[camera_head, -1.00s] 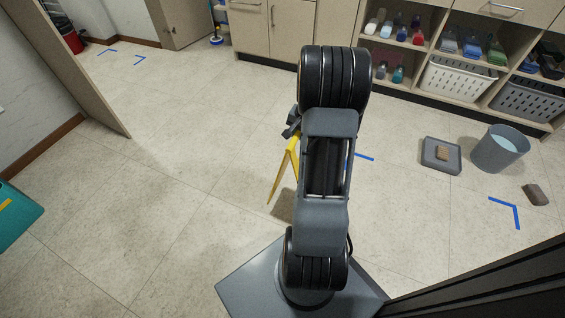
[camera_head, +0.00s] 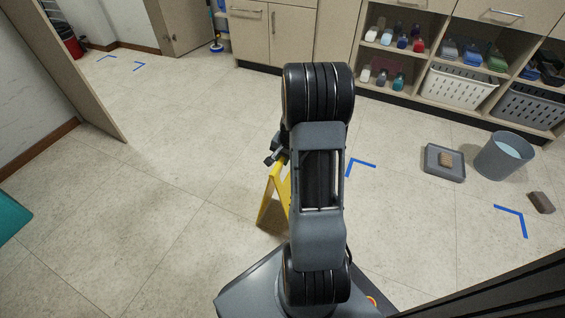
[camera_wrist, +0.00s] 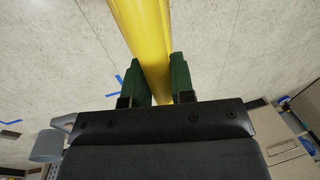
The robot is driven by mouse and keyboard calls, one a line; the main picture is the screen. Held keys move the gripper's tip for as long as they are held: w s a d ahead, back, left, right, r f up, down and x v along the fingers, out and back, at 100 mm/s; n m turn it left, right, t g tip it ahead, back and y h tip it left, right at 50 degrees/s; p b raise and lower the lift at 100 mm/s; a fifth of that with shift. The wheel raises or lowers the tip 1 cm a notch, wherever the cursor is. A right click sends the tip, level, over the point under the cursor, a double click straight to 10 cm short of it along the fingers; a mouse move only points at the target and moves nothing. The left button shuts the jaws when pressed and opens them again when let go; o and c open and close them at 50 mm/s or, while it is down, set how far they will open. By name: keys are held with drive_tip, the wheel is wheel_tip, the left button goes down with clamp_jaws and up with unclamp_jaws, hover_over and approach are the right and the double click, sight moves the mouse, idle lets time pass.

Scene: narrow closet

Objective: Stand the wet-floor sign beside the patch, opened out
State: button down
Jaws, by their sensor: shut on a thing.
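The yellow wet-floor sign (camera_head: 270,195) is in my gripper, left of my arm in the head view. Its lower part shows two slanting edges that spread towards the floor. My arm hides its right side, so I cannot tell how far it is opened or whether it touches the floor. In the wrist view my gripper (camera_wrist: 158,82) is shut on the sign's yellow top (camera_wrist: 145,35), with a green finger pad on each side. I cannot make out a distinct patch on the floor.
Blue tape corners mark the floor at right (camera_head: 515,217), behind my arm (camera_head: 360,165) and far left (camera_head: 138,66). A grey bucket (camera_head: 503,157), a tray (camera_head: 443,162) and a brown block (camera_head: 541,202) stand right. Shelves line the back.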

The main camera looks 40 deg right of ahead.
drive_tip(key=shift+d+f, duration=0.1)
drive_tip(key=shift+f, duration=0.4)
drive_tip(key=shift+f, duration=0.2)
drive_tip(key=c, duration=1)
unclamp_jaws()
drive_tip(key=shift+s+f, duration=0.1)
